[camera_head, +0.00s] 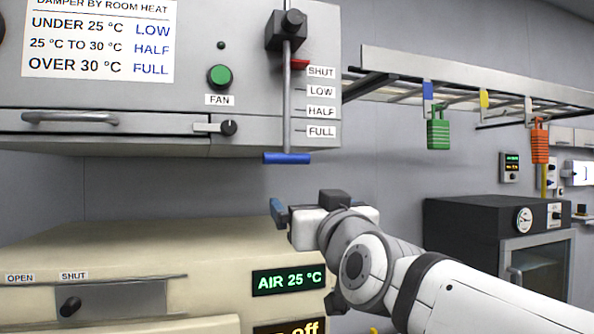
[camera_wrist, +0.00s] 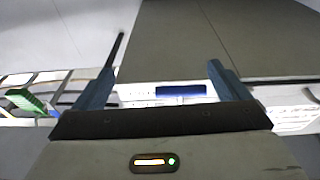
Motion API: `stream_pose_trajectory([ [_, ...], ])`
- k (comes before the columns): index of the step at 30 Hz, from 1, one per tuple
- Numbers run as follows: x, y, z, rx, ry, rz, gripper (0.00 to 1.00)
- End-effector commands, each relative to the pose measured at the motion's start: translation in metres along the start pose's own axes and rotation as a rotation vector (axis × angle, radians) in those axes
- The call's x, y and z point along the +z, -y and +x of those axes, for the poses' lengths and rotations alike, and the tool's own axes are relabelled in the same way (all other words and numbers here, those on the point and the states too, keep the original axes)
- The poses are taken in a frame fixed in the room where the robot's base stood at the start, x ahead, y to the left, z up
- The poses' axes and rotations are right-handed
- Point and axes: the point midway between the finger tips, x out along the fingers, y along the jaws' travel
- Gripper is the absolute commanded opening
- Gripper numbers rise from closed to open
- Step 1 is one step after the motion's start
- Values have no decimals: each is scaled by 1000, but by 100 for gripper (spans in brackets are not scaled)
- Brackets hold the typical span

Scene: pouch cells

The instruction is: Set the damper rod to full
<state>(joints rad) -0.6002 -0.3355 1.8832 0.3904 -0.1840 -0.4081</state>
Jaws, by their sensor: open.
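The damper rod (camera_head: 287,105) hangs upright on the front of the grey cabinet, with a blue crossbar handle (camera_head: 287,158) at its lower end. A red pointer (camera_head: 299,64) on the rod stands near the SHUT label, top of a scale running down through LOW and HALF to FULL (camera_head: 321,132). My gripper (camera_head: 279,211) is just below the handle in the head view, its far finger mostly hidden. In the wrist view my gripper (camera_wrist: 160,68) is open and empty, and the blue handle (camera_wrist: 181,91) shows between the fingers, apart from them.
A beige machine (camera_head: 130,245) with an AIR 25 °C display (camera_head: 289,280) stands below the cabinet. A sign (camera_head: 98,40) pairs 25 to 30 °C with HALF. A rail with green (camera_head: 438,134) and orange (camera_head: 540,145) padlocks runs right. A black oven (camera_head: 480,225) stands lower right.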

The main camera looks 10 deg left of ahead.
Motion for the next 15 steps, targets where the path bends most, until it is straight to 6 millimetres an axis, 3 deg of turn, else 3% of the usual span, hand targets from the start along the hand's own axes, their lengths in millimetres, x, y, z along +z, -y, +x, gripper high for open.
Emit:
stream_pose_trajectory([
  [3,-39,21,5,-24,-142,10,95],
  [6,-56,27,8,-25,-194,17,95],
  [15,-69,27,50,-21,-200,16,95],
])
